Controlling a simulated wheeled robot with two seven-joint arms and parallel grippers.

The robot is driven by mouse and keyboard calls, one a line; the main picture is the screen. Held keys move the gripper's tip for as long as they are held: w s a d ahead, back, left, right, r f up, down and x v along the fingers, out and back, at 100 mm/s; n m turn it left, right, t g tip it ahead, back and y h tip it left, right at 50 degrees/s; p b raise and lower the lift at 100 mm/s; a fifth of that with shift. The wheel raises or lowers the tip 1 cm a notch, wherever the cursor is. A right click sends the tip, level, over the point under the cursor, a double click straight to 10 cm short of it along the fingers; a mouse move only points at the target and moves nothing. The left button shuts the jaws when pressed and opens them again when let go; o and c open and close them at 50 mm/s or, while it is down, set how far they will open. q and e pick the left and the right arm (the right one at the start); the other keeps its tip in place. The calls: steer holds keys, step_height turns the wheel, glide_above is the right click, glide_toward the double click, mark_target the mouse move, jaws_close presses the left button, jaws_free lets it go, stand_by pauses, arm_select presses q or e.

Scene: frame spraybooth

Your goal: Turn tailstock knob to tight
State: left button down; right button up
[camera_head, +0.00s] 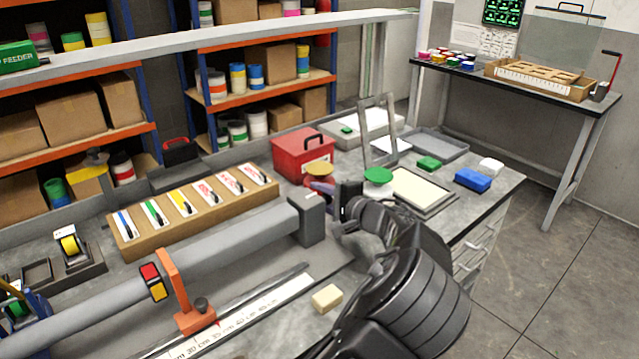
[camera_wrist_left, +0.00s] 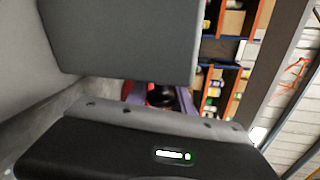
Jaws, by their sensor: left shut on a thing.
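The grey tailstock block (camera_head: 308,219) stands at the right end of the long grey tube in the head view. My left gripper (camera_head: 348,203) is close by its right side, with its wrist and forearm covering the lower right. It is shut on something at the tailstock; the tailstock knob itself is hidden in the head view. In the left wrist view, the big grey block face (camera_wrist_left: 125,38) fills the upper left, just past the dark gripper body (camera_wrist_left: 150,150). My right gripper is not in view.
An orange bracket (camera_head: 183,290) and cream block (camera_head: 327,297) are in front.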

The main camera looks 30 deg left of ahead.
mark_target(331, 199)
arm_select(q)
steer(key=shift+g+h+p, duration=0.3)
steer(key=shift+h+p, duration=0.6)
steer(key=shift+p, duration=0.1)
steer(key=shift+d+f+h+p, duration=0.1)
steer(key=shift+f+h+p, duration=0.2)
steer(key=shift+h, duration=0.1)
steer(key=c, duration=1.1)
jaws_free()
steer(key=shift+b+v, duration=0.65)
steer(key=shift+v, duration=3.25)
